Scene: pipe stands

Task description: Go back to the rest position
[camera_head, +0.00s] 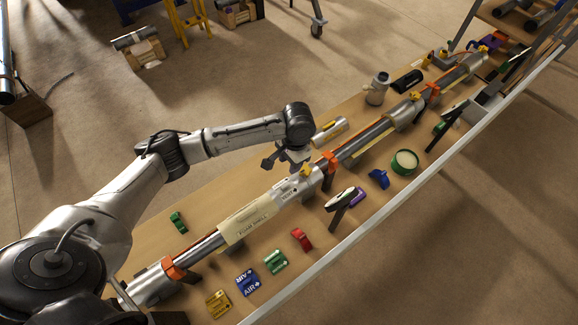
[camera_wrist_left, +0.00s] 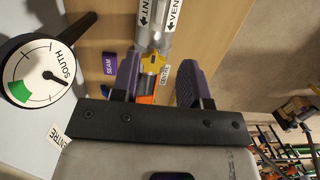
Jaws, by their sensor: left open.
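My left gripper (camera_head: 286,162) is above the bench, close to the long grey pipe (camera_head: 206,247). In the left wrist view its two dark fingers (camera_wrist_left: 158,82) are spread, with nothing held between them. A yellow part (camera_wrist_left: 153,62) on the pipe shows in the gap between the fingers, with an orange piece partly hidden below it. I cannot tell how far the fingers are above it. The same yellow part shows beside the gripper in the head view (camera_head: 306,171). My right gripper is not in view.
The pipe carries a pale foam shell (camera_head: 247,220) and orange clamps (camera_head: 173,269). Coloured labelled pieces lie along the near side, including a blue one (camera_head: 247,283). A green-rimmed round item (camera_head: 404,162) and a grey canister (camera_head: 377,89) stand farther right. A gauge (camera_wrist_left: 38,70) shows left.

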